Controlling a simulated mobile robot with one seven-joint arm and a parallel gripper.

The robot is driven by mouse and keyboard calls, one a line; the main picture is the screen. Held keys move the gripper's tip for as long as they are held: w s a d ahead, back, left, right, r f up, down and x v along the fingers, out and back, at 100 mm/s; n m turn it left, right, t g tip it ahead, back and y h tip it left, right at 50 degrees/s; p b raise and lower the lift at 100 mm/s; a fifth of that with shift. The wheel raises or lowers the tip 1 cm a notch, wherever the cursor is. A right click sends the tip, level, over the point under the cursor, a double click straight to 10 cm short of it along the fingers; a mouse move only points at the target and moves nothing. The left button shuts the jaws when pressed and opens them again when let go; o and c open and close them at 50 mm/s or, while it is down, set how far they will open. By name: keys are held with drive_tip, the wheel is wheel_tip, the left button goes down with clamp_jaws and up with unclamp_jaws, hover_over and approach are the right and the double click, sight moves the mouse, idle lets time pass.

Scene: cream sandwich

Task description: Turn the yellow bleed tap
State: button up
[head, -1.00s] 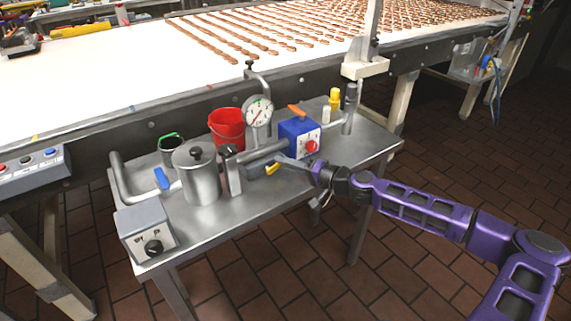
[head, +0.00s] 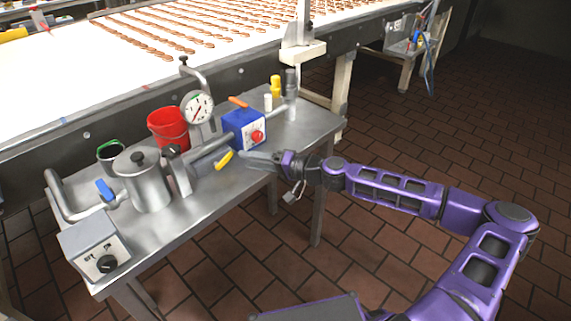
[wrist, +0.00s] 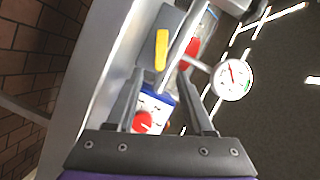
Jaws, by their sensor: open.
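The yellow bleed tap (head: 223,160) is a short yellow lever on the front side of the pipe, between the steel pot and the blue box on the metal table. In the wrist view the yellow tap (wrist: 161,49) is ahead, beyond the fingertips and slightly left of the gap's middle. My gripper (head: 243,157) reaches in from the right, its tips just right of the tap and apart from it as far as I can tell.
A blue box (head: 240,132) with a red knob and orange lever stands just behind my gripper. A dial gauge (head: 197,107), red bucket (head: 168,129), steel pot (head: 146,182) and grey control box (head: 92,246) also crowd the metal table (head: 180,225). The conveyor (head: 60,90) runs behind.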

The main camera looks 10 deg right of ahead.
drive_tip(key=v, duration=1.1)
drive_tip(key=shift+d+p, duration=0.2)
drive_tip(key=shift+p, duration=0.1)
drive_tip(key=shift+s, duration=0.1)
